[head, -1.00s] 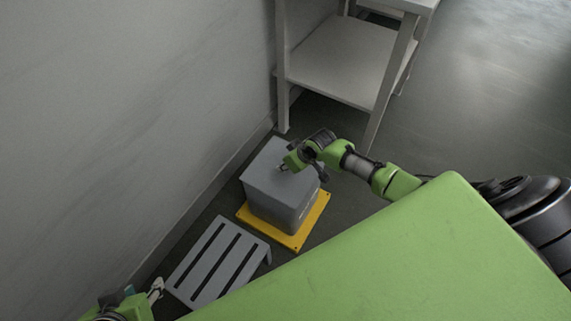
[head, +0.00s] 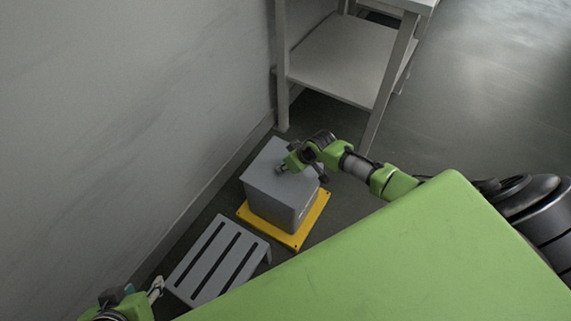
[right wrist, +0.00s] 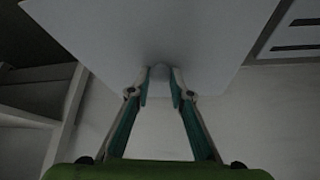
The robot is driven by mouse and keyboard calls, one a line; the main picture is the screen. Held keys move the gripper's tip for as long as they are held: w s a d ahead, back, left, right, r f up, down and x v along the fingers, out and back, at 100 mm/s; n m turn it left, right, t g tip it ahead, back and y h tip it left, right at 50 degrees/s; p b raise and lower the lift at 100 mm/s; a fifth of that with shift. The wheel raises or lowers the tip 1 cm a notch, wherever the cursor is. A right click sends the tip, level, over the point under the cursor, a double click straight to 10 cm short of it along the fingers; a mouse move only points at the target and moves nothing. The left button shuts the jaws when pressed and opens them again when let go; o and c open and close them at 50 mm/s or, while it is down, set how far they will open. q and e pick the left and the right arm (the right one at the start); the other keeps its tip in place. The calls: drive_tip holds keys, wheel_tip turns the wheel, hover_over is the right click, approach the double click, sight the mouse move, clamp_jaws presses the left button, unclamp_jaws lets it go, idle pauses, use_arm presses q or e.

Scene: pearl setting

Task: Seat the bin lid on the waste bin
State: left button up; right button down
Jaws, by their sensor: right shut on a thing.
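The grey waste bin (head: 282,210) stands upright on a yellow base on the floor by the wall. The flat grey bin lid (head: 262,172) lies over the bin's top, roughly in line with it; I cannot tell whether it is fully down. My right gripper (head: 284,168) is over the lid's middle. In the right wrist view its fingers (right wrist: 161,88) are shut on the small knob of the lid (right wrist: 200,30), which hides the bin. My left gripper (head: 145,287) is at the bottom left, empty, its fingers apart.
The yellow base (head: 298,240) sticks out around the bin. A grey slatted step (head: 212,256) stands just in front of it, near the left gripper. A shelf unit (head: 340,62) stands behind, against the wall (head: 130,110). Open floor (head: 450,130) lies to the right.

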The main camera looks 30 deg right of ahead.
drive_tip(key=c, duration=1.8)
unclamp_jaws()
drive_tip(key=shift+o, duration=0.2)
